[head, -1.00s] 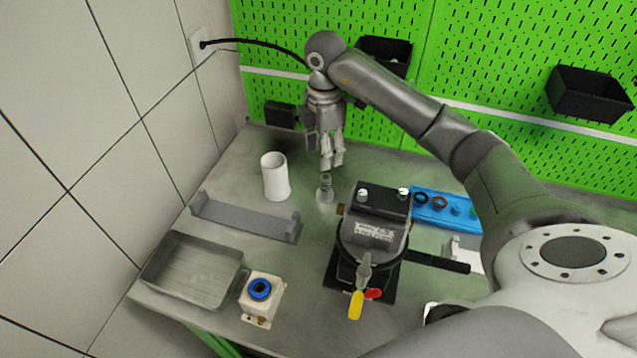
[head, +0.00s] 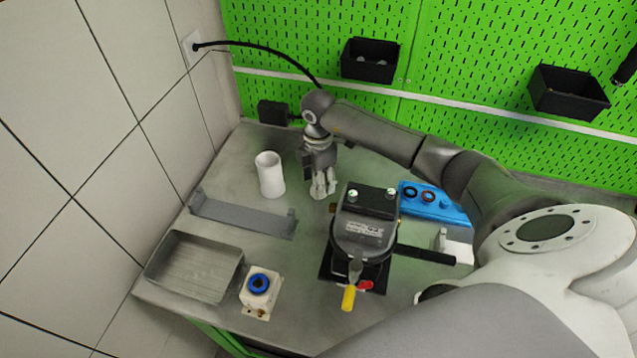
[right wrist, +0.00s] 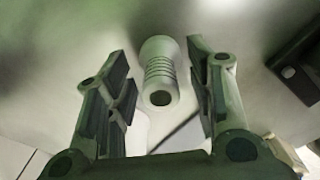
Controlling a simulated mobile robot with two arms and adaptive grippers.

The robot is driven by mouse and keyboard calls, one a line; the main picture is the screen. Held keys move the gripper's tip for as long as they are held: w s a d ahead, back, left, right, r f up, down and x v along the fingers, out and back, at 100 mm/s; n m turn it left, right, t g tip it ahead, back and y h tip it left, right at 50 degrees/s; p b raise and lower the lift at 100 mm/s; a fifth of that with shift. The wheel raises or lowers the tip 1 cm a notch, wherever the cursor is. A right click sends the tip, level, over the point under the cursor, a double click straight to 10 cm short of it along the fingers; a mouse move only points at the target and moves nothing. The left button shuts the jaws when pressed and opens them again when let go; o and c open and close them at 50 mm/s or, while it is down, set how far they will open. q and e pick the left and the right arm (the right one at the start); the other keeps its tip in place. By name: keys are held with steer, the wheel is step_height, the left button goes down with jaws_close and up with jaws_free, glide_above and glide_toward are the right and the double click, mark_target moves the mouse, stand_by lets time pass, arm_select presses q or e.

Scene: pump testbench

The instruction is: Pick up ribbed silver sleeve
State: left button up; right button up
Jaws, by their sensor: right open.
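The ribbed silver sleeve (right wrist: 158,72) stands on the table in the right wrist view, its ribbed neck and dark open end towards the camera. It lies between the two spread fingers of my right gripper (right wrist: 160,60), with a visible gap on each side. In the head view my right gripper (head: 322,188) points down at the table between the white cup and the pump, and its fingers largely hide the sleeve. My left gripper is in neither view.
A white cup (head: 270,176) stands left of the gripper. The black pump unit (head: 363,236) stands close on the right, with a blue tray (head: 437,206) behind it. A grey bracket (head: 240,215), a metal tray (head: 180,292) and a blue-ringed block (head: 260,302) are nearer the front.

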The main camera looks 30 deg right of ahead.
jaws_close()
steer(key=shift+r, duration=0.1)
